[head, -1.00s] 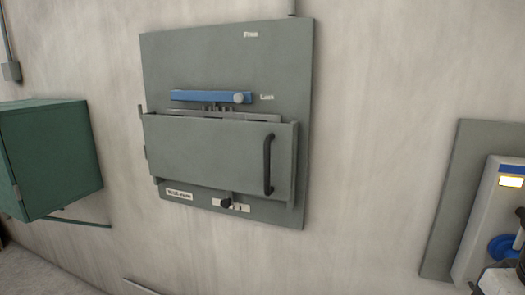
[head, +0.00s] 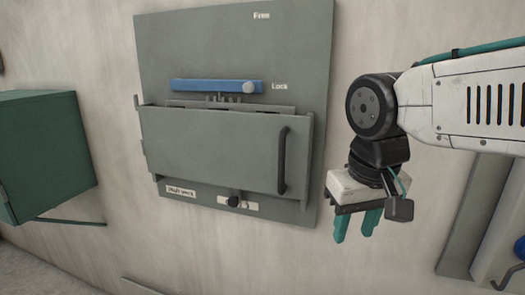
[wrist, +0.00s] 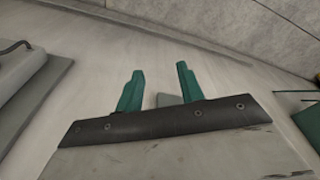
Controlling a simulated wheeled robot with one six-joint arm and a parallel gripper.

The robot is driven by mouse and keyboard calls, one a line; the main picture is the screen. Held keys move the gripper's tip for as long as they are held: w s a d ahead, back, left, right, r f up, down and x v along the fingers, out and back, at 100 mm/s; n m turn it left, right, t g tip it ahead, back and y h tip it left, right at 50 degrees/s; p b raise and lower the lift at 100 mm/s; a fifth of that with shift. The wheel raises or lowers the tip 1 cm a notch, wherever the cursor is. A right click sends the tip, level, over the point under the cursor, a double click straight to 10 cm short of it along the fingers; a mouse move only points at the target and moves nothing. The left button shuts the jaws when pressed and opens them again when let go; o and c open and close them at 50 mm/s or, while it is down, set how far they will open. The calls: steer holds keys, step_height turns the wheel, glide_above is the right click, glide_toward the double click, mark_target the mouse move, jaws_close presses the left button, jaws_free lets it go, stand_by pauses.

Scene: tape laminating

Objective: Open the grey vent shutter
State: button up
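The grey vent shutter (head: 215,150) is a flat grey panel on a larger grey backplate (head: 170,50) on the wall. It looks closed. A dark upright bar handle (head: 283,160) is at its right side. A blue lever (head: 210,86) with a pale round knob lies level above it, its knob end beside the "Lock" label. A small black knob (head: 234,200) sits below the shutter. My gripper (head: 355,238) hangs to the right of the backplate, apart from the handle, fingers pointing down. In the wrist view its two green fingers (wrist: 158,92) are spread with nothing gripped between them.
A green wall box (head: 45,150) stands out at the left. A grey panel with a pale device (head: 495,220) is at the right, partly behind my arm. A "Free" label (head: 261,15) is high on the backplate. The wall below the backplate is mostly bare.

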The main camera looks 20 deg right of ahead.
steer(key=w+a+r+m, duration=0.1)
steer(key=w+r+m, duration=0.1)
steer(key=w+r, duration=0.6)
step_height(320, 180, up, 3)
steer(key=m+t+h, duration=0.1)
steer(key=m+t, duration=0.1)
glide_above(282, 151)
steer(key=s, duration=0.2)
steer(key=shift+w+a, duration=0.1)
steer(key=shift+a, duration=0.15)
steer(key=shift+w, duration=0.3)
steer(key=shift+w+f, duration=0.2)
steer(key=shift+f, duration=0.15)
steer(key=x, duration=0.6)
steer(key=shift+w+d+f, duration=0.1)
steer(key=shift+d+f, duration=0.05)
steer(key=shift+f, duration=0.15)
jaws_close()
